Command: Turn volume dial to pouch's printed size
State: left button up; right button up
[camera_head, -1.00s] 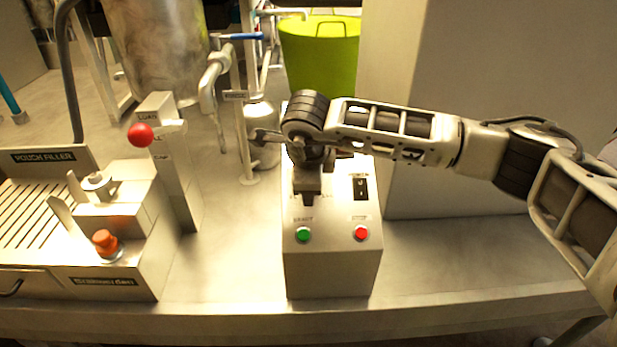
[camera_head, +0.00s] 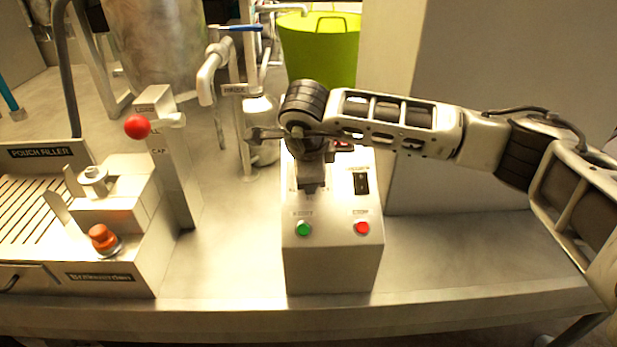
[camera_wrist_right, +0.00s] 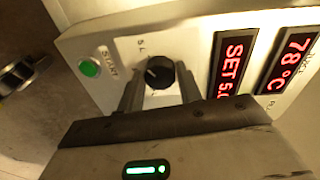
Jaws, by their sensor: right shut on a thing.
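The volume dial (camera_wrist_right: 160,73) is a round black knob with a pale pointer mark on the control box. My right gripper (camera_wrist_right: 160,88) has one finger on each side of it and is shut on it. In the head view my right gripper (camera_head: 312,185) points down at the box top and hides the dial. A red-lit display (camera_wrist_right: 233,66) beside the dial reads "SET 5." with the last digit partly cut off by the gripper. Small scale letters by the dial are hard to read. No pouch is recognisable in these views. My left gripper is out of view.
The control box (camera_head: 333,262) has a green start button (camera_head: 303,228), a red button (camera_head: 362,228) and a black switch (camera_head: 361,184). A second display (camera_wrist_right: 292,60) reads 78 °C. The pouch filler (camera_head: 110,245) stands left, with a red-knobbed lever (camera_head: 138,127). Bench right of the box is clear.

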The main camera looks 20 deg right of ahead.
jog(key=n+b, duration=0.2)
jog(key=shift+f+n, duration=0.15)
jog(key=shift+n, duration=0.25)
jog(key=shift+n+b, duration=0.7)
jog(key=shift+n, duration=0.1)
jog(key=n+b, duration=0.2)
jog(key=n, duration=0.2)
jog(key=shift+s+a, duration=0.1)
jog(key=shift+n, duration=0.5)
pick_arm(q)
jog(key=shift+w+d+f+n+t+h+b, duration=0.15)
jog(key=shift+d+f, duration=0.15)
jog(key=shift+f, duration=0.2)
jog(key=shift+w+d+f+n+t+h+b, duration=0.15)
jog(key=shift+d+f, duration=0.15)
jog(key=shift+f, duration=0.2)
pick_arm(e)
jog(key=shift+n+t+h, duration=0.3)
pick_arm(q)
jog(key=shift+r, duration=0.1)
pick_arm(e)
jog(key=o, duration=1)
